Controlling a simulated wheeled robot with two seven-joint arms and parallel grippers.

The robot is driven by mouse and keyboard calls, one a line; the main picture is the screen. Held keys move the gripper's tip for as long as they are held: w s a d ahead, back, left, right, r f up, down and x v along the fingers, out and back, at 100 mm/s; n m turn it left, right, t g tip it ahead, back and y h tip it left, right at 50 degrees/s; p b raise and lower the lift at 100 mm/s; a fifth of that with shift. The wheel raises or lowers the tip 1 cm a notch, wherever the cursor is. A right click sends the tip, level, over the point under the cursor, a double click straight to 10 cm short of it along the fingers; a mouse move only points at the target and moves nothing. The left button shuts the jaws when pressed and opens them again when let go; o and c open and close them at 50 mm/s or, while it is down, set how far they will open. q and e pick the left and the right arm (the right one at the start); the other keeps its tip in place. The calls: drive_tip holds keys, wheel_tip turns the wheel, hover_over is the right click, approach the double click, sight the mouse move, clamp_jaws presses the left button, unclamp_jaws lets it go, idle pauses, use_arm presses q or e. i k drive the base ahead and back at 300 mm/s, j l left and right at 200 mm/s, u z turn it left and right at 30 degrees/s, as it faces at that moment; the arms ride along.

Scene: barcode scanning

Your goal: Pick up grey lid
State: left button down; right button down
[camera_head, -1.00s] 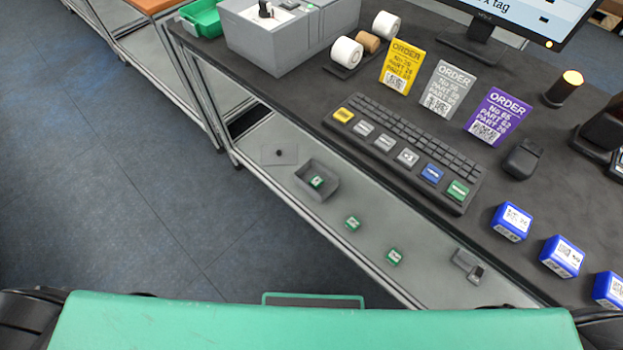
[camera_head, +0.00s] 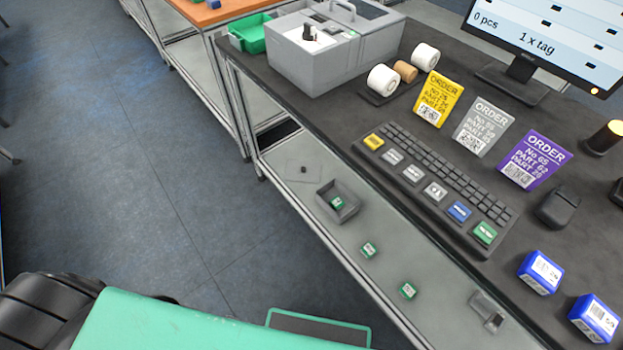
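Neither of my grippers is in view.
Two more green cubes (camera_head: 369,250) (camera_head: 408,290) and a small grey holder (camera_head: 487,312) are on the lower shelf (camera_head: 384,275). The dark tabletop above carries a keyboard (camera_head: 437,187), order cards (camera_head: 483,126), blue boxes (camera_head: 541,272) and a grey machine (camera_head: 330,45). The floor left of the table is clear.

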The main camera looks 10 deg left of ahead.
sight(309, 173)
drive_tip(key=i+j+z, duration=0.1)
drive_tip(key=j+z, duration=0.35)
drive_tip(key=i+j+z, duration=0.1)
drive_tip(key=j+z, duration=0.15)
drive_tip(key=z, duration=0.15)
drive_tip(key=j+z, duration=0.45)
drive_tip(key=l, duration=0.1)
